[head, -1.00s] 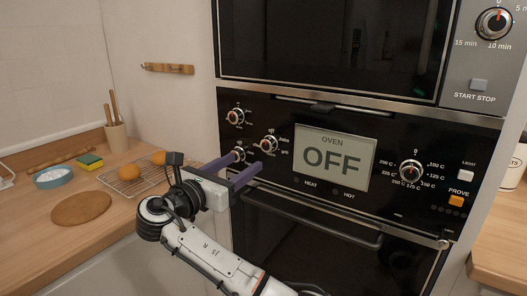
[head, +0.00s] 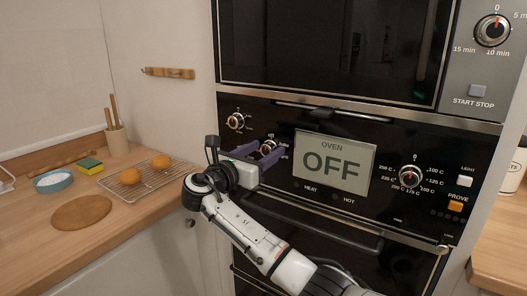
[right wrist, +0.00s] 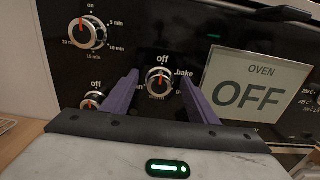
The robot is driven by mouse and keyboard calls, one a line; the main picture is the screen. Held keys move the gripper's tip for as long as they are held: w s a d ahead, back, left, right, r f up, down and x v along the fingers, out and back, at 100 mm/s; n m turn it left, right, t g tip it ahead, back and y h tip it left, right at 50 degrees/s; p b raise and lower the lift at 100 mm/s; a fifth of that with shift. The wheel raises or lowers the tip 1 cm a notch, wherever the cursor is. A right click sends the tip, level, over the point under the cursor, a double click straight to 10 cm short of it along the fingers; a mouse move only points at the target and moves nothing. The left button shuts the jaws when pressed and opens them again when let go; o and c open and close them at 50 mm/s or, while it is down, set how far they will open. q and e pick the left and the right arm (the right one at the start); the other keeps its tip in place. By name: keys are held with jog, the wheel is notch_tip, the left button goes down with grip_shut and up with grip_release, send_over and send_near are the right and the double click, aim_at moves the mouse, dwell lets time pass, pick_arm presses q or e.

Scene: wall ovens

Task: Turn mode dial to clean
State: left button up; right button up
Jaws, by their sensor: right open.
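A round dial (right wrist: 158,79) with a silver rim and a red mark sits on the black oven panel. In the right wrist view it has "off" above it and "bake" to its right; a label on its left is mostly hidden by a finger, with only an end letter showing. The dial also shows in the head view (head: 268,146). My right gripper (head: 266,152) is open, its two purple fingers pointing at the panel on either side of this dial. I cannot tell whether they touch it. The oven display (head: 334,164) reads OFF. My left gripper is not in view.
A timer dial (right wrist: 88,33) is up and left of the fingers. Another "off" dial (right wrist: 93,101) sits lower left, partly hidden. A temperature dial (head: 410,177) is right of the display. An oven handle bar (head: 315,223) runs below the panel.

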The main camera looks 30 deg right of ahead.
jog(key=c, duration=1)
